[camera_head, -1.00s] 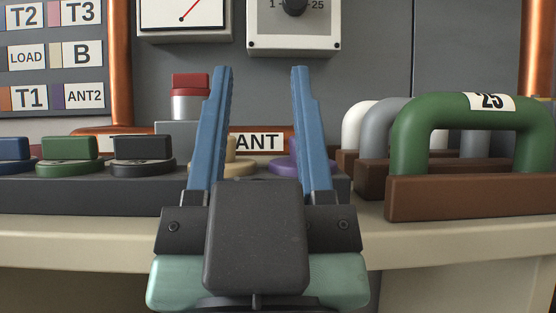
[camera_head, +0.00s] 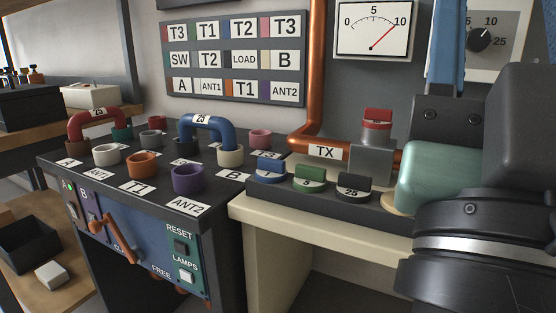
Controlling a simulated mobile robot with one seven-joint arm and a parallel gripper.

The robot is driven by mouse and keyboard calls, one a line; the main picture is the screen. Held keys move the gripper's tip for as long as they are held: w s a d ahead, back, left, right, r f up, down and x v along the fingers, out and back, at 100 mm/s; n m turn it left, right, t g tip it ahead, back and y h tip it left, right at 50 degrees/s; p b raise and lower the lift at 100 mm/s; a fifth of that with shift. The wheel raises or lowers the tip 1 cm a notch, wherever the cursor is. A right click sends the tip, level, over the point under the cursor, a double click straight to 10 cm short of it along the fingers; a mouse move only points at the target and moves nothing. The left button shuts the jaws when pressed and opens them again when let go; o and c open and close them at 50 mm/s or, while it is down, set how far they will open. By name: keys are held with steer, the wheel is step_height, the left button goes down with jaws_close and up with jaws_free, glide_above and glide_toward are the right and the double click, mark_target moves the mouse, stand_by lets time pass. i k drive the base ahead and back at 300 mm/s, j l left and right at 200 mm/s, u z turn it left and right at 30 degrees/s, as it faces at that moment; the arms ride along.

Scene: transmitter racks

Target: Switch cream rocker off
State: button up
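A small pale rocker (camera_head: 187,276), white to cream, is on the blue front panel (camera_head: 150,240) of the dark cabinet at left. It sits beside the word LAMPS, below a dark green rocker (camera_head: 181,246) beside RESET. Which way the pale rocker is tipped is too small to tell. My gripper (camera_head: 500,40) is at the upper right, far from the panel. Its blue fingers stand apart with nothing seen between them; their tips run out of the picture.
An orange lever (camera_head: 112,238) sticks out of the panel, left of the rockers. Coloured sockets and a blue U-link (camera_head: 208,125) stand on the cabinet top. A cream bench (camera_head: 300,222) with coloured knobs adjoins at right. An open black box (camera_head: 25,245) lies at lower left.

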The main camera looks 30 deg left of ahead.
mark_target(74, 211)
steer(key=l+u, duration=0.1)
steer(key=u, duration=0.4)
steer(key=l+u, duration=0.1)
steer(key=u, duration=0.4)
steer(key=l+u, duration=0.1)
steer(key=u, duration=0.9)
